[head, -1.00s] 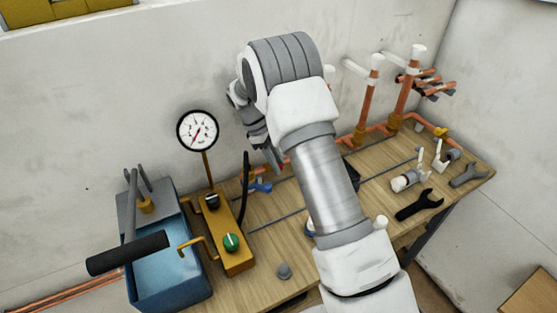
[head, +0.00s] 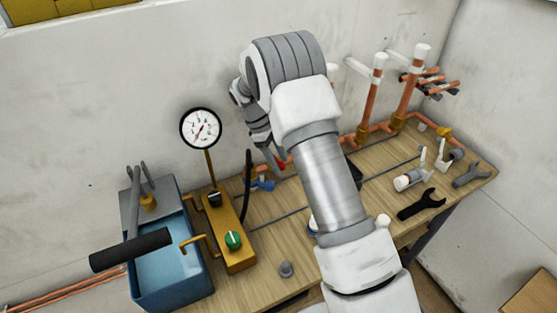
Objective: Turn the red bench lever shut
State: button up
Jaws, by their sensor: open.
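A small red piece (head: 282,163), which looks like part of the red lever, shows at the back of the wooden bench, close to the copper pipe along the wall. Most of it is hidden behind my arm and gripper, so I cannot tell its angle. My gripper (head: 273,157) points down at the red piece from the upper left, its fingers partly hidden and open. I cannot tell whether they touch the red piece or stand around it. A blue lever (head: 264,185) lies just to the left and nearer.
On the left of the bench (head: 280,235) stand a blue water tank (head: 170,275) with a black-handled pump and a yellow block (head: 240,258) with a green knob and gauge (head: 201,128). Copper risers (head: 370,100), white valves (head: 408,180) and wrenches (head: 422,204) are on the right.

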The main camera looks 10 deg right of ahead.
jog(key=r, duration=0.4)
jog(key=shift+s+d+r, duration=0.15)
jog(key=shift+d+r, duration=0.2)
jog(key=s+d+r, duration=0.5)
jog(key=d+r, duration=0.1)
jog(key=d, duration=0.3)
jog(key=shift+d+r+b, duration=0.15)
jog(key=shift+d+b, duration=0.15)
jog(key=shift+d, duration=0.05)
jog(key=s+a+r+m+t+y, duration=0.1)
jog(key=s+a+r+m+t, duration=0.2)
jog(key=s+r, duration=0.45)
jog(key=s+a+r+m+t+y, duration=0.1)
jog(key=s+r+m+t+y, duration=0.1)
jog(key=s+r+m, duration=0.45)
jog(key=s+a+m+t, duration=0.2)
jog(key=s+m, duration=0.1)
jog(key=s, duration=0.8)
jog(key=shift+a+t+y, duration=0.15)
jog(key=shift+t+y, duration=0.15)
jog(key=shift+y, duration=0.1)
